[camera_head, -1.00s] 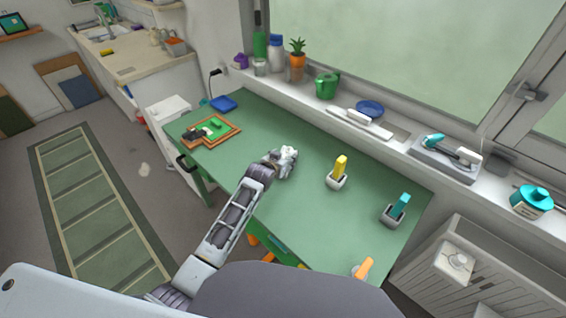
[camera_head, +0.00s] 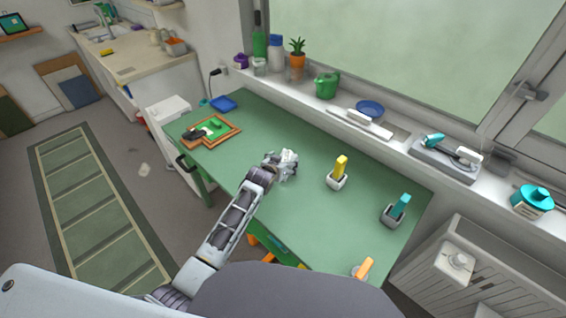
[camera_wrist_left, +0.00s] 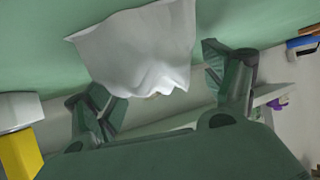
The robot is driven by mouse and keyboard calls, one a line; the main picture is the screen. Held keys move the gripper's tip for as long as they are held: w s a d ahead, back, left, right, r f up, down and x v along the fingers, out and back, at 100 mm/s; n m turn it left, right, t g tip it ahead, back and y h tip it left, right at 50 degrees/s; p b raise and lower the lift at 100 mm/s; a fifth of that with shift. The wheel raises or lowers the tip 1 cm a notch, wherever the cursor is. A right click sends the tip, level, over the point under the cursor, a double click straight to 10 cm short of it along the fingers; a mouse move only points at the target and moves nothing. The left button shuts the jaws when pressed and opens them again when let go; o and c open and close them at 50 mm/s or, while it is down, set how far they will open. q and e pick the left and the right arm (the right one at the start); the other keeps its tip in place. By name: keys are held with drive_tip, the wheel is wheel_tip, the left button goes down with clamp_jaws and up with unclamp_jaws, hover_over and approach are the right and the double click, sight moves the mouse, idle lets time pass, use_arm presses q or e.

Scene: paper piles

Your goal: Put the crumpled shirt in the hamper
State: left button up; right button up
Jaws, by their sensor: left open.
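A white crumpled piece (camera_head: 290,157), cloth or paper by its look, is at the middle of the green table (camera_head: 290,220). In the left wrist view the white piece (camera_wrist_left: 140,48) is large, with folds and a ragged lower edge, between and beyond the spread fingers. My left gripper (camera_head: 278,166) is right at it in the head view, partly covering it; its fingers (camera_wrist_left: 158,82) are open in the wrist view. I cannot tell whether they touch it. No hamper is clearly recognisable. My right gripper is not in view.
Yellow-topped (camera_head: 339,173) and teal-topped (camera_head: 396,211) items in grey holders stand right of the gripper. An orange item (camera_head: 363,268) is near the front edge. A brown-framed tray (camera_head: 211,131) lies at the left. A white slatted unit (camera_head: 480,270) stands at the right.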

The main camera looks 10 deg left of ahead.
use_arm(q)
drive_tip(key=shift+s+r, duration=0.15)
drive_tip(key=shift+s+a+r, duration=0.1)
drive_tip(key=shift+s+r, duration=0.15)
drive_tip(key=shift+s, duration=0.2)
drive_tip(key=shift+v, duration=1.15)
drive_tip(key=shift+p+v, duration=0.4)
drive_tip(key=shift+v, duration=0.75)
drive_tip(key=shift+s+a+r, duration=0.1)
drive_tip(key=shift+s+r, duration=0.1)
drive_tip(key=shift+s, duration=0.1)
drive_tip(key=v, duration=0.2)
drive_tip(key=shift+s+r, duration=0.15)
drive_tip(key=shift+s, duration=0.1)
drive_tip(key=shift+v, duration=1)
drive_tip(key=shift+s+a+r, duration=0.1)
drive_tip(key=shift+s+r, duration=0.05)
drive_tip(key=shift+s, duration=0.1)
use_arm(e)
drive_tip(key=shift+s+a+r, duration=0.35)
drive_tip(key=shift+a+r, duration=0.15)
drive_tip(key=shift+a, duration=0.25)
